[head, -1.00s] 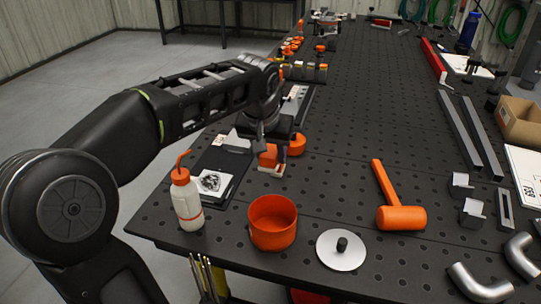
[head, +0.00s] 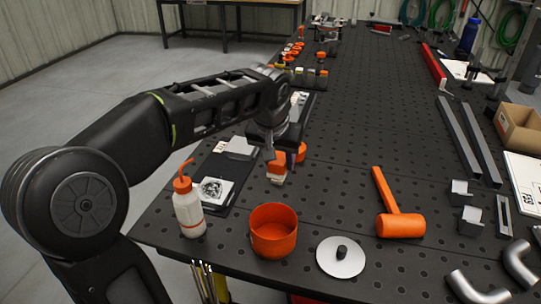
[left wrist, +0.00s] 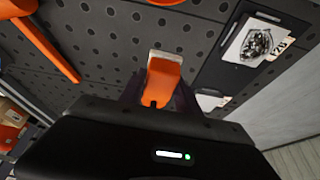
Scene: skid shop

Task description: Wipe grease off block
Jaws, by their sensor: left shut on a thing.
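My left gripper (head: 277,158) is shut on an orange tool (head: 276,169) with a pale lower end, above the table. In the left wrist view the orange tool (left wrist: 160,80) points away from the jaws, its pale end farthest out. A light grey block (head: 240,148) lies on a dark board (head: 217,163) left of the gripper; the arm is close beside it. A white square with dark smudgy marks (head: 214,190) lies on the board's near part and shows in the left wrist view (left wrist: 258,40). I cannot tell whether the marks are grease. My right gripper is out of view.
A white bottle (head: 188,208) with an orange cap, an orange pot (head: 273,232) and a round lid (head: 341,257) stand near the front edge. An orange mallet (head: 400,222) lies to the right. Metal bars (head: 468,138) lie farther right. The table's middle is clear.

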